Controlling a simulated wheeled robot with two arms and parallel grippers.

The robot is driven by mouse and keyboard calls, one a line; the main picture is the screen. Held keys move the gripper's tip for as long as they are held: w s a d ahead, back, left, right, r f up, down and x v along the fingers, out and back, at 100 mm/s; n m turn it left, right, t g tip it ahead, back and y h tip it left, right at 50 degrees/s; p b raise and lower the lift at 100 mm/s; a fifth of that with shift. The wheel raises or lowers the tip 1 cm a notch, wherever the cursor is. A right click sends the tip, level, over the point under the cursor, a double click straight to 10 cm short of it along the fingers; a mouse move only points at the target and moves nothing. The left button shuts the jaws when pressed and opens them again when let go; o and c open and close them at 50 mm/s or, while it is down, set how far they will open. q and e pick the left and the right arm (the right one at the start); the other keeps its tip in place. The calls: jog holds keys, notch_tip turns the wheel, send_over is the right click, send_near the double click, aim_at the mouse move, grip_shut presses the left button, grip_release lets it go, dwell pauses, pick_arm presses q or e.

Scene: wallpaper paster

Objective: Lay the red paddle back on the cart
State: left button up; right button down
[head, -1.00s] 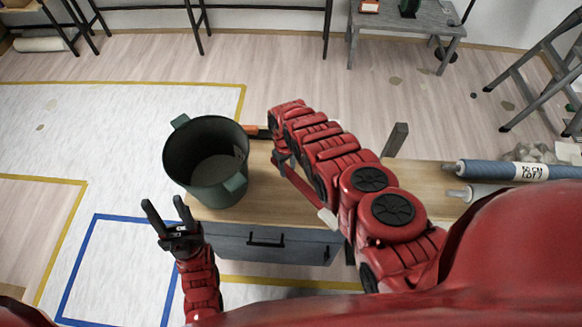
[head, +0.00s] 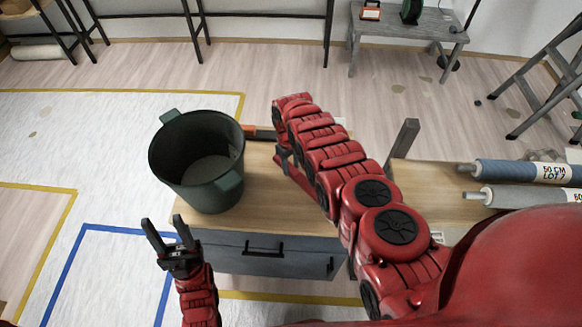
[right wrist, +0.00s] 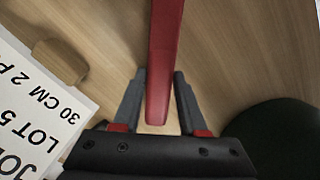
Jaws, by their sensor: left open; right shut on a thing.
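The red paddle (right wrist: 166,50) is between the fingers of my right gripper (right wrist: 159,74), which is shut on it above the wooden top of the cart (head: 262,200). In the head view, a red strip of the paddle (head: 299,180) shows below my right gripper (head: 284,156); my right arm hides the rest. I cannot tell whether the paddle touches the cart top. My left gripper (head: 168,238) is open and empty, left of the cart's front and below the bucket in the picture.
A dark green bucket (head: 198,165) stands on the cart's left end. A printed white sheet (right wrist: 35,115) lies close to my right gripper. An orange-handled tool (head: 262,133) lies at the cart's back edge. Blue and grey rolls (head: 515,171) lie at the right.

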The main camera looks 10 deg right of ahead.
jog(key=shift+f, duration=0.1)
jog(key=shift+c, duration=2.2)
grip_release()
jog(key=shift+r, duration=0.25)
